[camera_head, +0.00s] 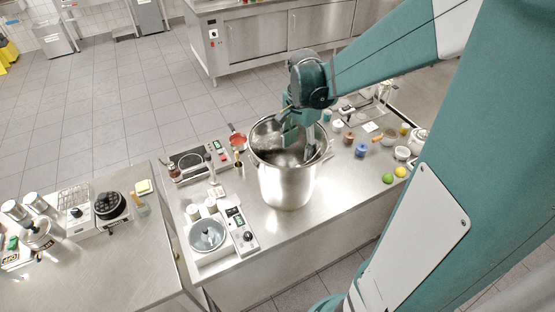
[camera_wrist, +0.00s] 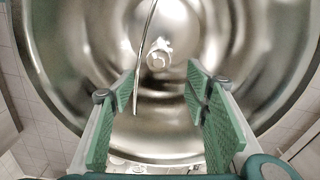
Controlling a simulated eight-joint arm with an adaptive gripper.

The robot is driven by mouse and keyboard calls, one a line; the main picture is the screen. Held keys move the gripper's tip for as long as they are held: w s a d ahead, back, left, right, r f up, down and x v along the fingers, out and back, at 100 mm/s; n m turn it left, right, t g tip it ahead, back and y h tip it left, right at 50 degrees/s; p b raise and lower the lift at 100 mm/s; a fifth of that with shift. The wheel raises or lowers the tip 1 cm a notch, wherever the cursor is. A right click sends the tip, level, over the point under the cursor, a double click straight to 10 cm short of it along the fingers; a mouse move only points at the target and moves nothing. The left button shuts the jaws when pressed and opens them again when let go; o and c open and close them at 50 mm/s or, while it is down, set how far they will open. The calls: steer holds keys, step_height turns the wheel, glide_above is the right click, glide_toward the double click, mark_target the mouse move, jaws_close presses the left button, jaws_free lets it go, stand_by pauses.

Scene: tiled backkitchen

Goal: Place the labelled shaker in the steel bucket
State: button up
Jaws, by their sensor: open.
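The steel bucket (camera_head: 287,186) stands on the metal counter, its mouth upward. My gripper (camera_head: 300,142) is over and partly inside its mouth. In the wrist view my gripper (camera_wrist: 160,82) is open, its green pads wide apart with nothing between them. The bucket's shiny inside (camera_wrist: 225,45) fills most of that view. A small white object (camera_wrist: 158,56) shows deep in the bucket, beyond the fingertips and apart from them. It may be the labelled shaker, but no label is readable. The head view does not show it.
Several small jars, including a blue one (camera_head: 361,151), and a green lime (camera_head: 388,178) stand right of the bucket. A kitchen scale (camera_head: 241,228) and a grey bowl (camera_head: 207,235) are at its left front. A thin curved metal strip (camera_wrist: 145,48) shows inside the bucket.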

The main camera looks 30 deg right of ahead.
steer(key=s+a+r+n+t, duration=0.3)
steer(key=s+a+r+n, duration=0.3)
steer(key=a+n, duration=0.1)
steer(key=s+a+r+n+t, duration=0.4)
steer(key=s+a+r+n, duration=0.2)
steer(key=a, duration=0.4)
steer(key=shift+s+n, duration=0.5)
steer(key=shift+n, duration=0.8)
steer(key=shift+r, duration=0.1)
steer(key=shift+o, duration=0.2)
